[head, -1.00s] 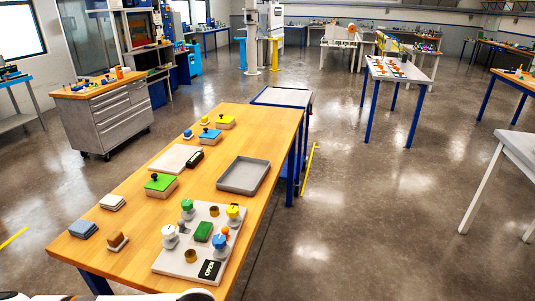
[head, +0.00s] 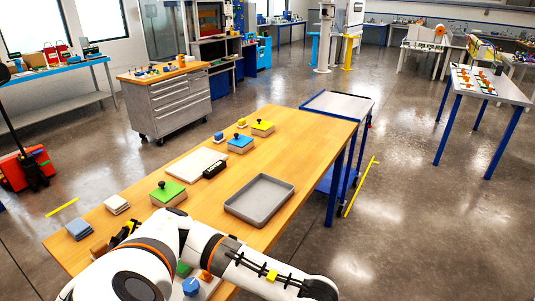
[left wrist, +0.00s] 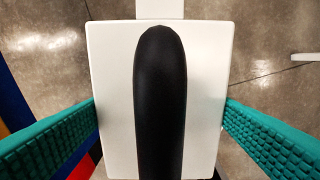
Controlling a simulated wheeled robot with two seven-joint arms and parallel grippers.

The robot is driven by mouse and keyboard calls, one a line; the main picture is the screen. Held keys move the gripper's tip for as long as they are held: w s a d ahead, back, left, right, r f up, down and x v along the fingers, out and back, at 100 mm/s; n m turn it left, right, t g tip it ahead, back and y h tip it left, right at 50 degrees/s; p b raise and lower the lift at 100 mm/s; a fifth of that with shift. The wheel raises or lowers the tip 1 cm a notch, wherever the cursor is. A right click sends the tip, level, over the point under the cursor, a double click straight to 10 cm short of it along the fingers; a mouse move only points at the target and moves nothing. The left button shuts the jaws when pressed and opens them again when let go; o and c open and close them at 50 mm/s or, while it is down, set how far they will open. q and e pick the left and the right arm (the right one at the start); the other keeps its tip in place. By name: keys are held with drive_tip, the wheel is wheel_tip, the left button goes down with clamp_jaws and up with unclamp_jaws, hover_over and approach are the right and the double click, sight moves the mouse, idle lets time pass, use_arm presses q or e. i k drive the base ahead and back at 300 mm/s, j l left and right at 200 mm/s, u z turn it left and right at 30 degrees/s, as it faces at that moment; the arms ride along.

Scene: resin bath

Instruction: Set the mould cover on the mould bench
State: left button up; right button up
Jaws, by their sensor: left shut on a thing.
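In the left wrist view a white rectangular block or plate (left wrist: 112,60) with a rounded black bar (left wrist: 160,95) along its middle fills the centre; it looks like the mould cover. My left gripper (left wrist: 160,108) is shut on it, with teal ribbed pads at its left and right sides. Bare floor shows behind it. The head view shows my arm but neither the left gripper nor the held piece. A wooden-topped bench (head: 290,140) carries mould-like blocks with green (head: 168,193), blue (head: 240,144) and yellow (head: 263,128) tops. I cannot tell whether it is the mould bench. My right gripper is not in view.
A grey tray (head: 260,201) and a white slab (head: 197,165) lie on the wooden bench. A trolley (head: 338,105) stands at its far right end. A drawer cabinet (head: 180,100) stands behind it. Open floor lies to the right.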

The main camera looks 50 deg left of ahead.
sight(292, 165)
drive_tip(key=i, duration=1.85)
drive_tip(key=i+u, duration=0.15)
drive_tip(key=i, duration=0.35)
drive_tip(key=i+l+u, duration=0.15)
drive_tip(key=i, duration=0.35)
drive_tip(key=i+l+u, duration=0.15)
drive_tip(key=i, duration=0.35)
drive_tip(key=u, duration=1.85)
